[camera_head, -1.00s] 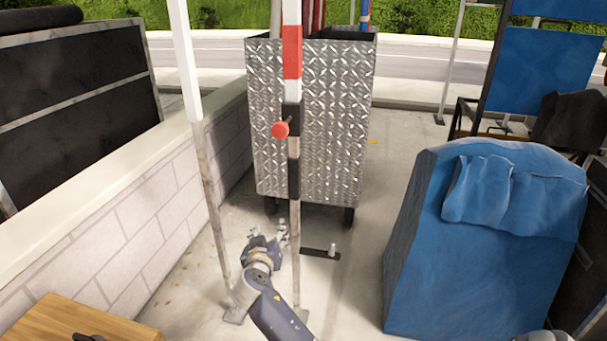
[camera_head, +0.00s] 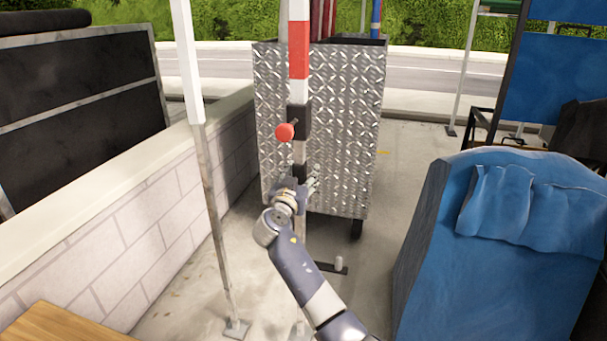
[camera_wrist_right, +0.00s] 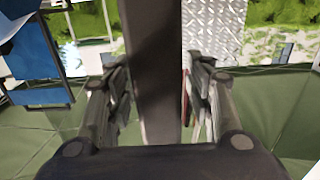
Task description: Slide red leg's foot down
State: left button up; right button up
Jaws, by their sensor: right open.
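The red leg (camera_head: 299,65) is an upright pole with red and white bands, a black collar and a red knob (camera_head: 284,132). Below the collar come a pale band and a dark band. Its grey lower end and foot (camera_head: 301,328) reach the ground, partly hidden behind my arm. My right gripper (camera_head: 301,182) is at the dark band below the knob. In the right wrist view the dark post (camera_wrist_right: 153,80) stands between the two spread fingers of the open gripper (camera_wrist_right: 155,95), with gaps on both sides. My left gripper is not in view.
A white-topped leg (camera_head: 210,190) stands to the left, beside a low block wall (camera_head: 130,215). A diamond-plate metal bin (camera_head: 345,120) on wheels is just behind the red leg. A blue covered object (camera_head: 480,270) stands at right. A small black bar lies on the ground.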

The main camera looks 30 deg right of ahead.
jog(key=shift+w+d, duration=0.35)
jog(key=shift+d, duration=0.1)
grip_shut()
dwell(0.7)
